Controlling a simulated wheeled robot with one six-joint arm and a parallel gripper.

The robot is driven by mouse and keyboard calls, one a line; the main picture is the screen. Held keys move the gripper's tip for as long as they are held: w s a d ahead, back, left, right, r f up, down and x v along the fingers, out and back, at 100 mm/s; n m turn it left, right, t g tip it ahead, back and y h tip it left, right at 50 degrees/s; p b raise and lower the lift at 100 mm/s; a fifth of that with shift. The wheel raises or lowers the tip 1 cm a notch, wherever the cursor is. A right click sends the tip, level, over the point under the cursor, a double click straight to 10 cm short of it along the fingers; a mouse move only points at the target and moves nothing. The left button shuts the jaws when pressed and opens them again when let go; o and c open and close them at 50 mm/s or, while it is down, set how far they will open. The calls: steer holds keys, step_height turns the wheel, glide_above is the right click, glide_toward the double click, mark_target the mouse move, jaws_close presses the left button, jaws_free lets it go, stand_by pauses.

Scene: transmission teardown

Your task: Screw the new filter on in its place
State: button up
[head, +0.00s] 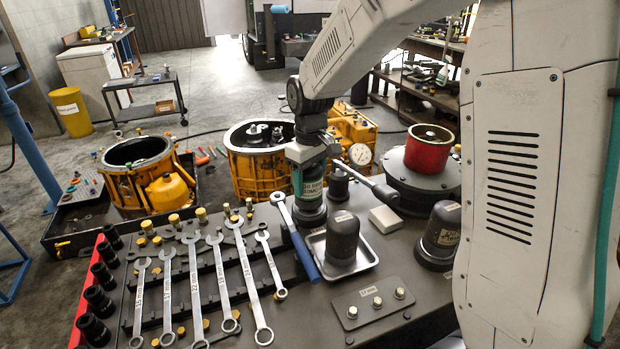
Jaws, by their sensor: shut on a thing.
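My gripper (309,155) is at the centre, pointing down and shut on the top of a dark cylinder with a green band and a pale label, which looks like the new filter (307,183). The filter is upright over the bench, beside the ring end of a blue-handled wrench. A dark round part shows at its lower end. I cannot tell whether the filter is seated on that part or just above it. The thread and the seat are hidden. Another dark canister (343,238) stands in a shallow metal tray (368,262).
Several labelled spanners (220,280) and the blue-handled wrench (299,245) lie on the dark bench, left of the tray. A dark labelled canister (440,237), a white box (385,219), a dial gauge (359,154) and a red cylinder (428,152) are to the right. Yellow housings (262,172) stand behind.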

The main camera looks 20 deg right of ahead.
steer(key=shift+s+d+f, duration=0.1)
steer(key=shift+f, duration=0.35)
stand_by(0.6)
steer(key=o, duration=1.6)
steer(key=shift+o, duration=0.2)
steer(key=shift+r, duration=3.5)
steer(key=shift+c, duration=0.3)
